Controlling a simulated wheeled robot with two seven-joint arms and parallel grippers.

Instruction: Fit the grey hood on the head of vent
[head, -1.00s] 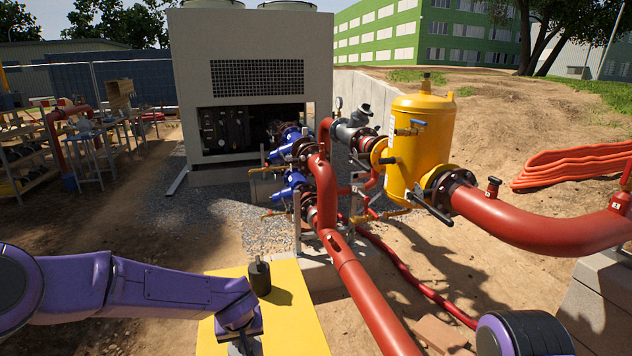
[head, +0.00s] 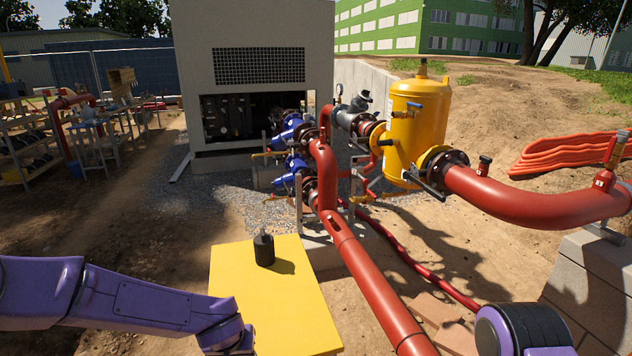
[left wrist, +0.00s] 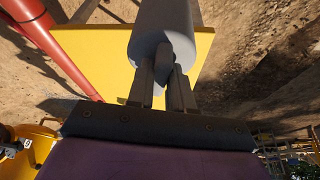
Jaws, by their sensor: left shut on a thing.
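My left gripper (left wrist: 162,65) is shut on a light grey cylinder, the grey hood (left wrist: 162,28), in the left wrist view. The hood's top is cut off by the frame's upper edge. In the head view the left hand is at the bottom edge, by the front left of the yellow table, and its fingers and the hood are hidden. My right gripper is out of view.
A dark bottle-shaped thing (head: 264,248) stands on the yellow table (head: 232,275). Red pipes (head: 365,275) run right of it, with blue pumps (head: 290,180) behind. The chiller (head: 255,30) stands at the back. A red capped fitting (head: 606,172) rises from the right pipe.

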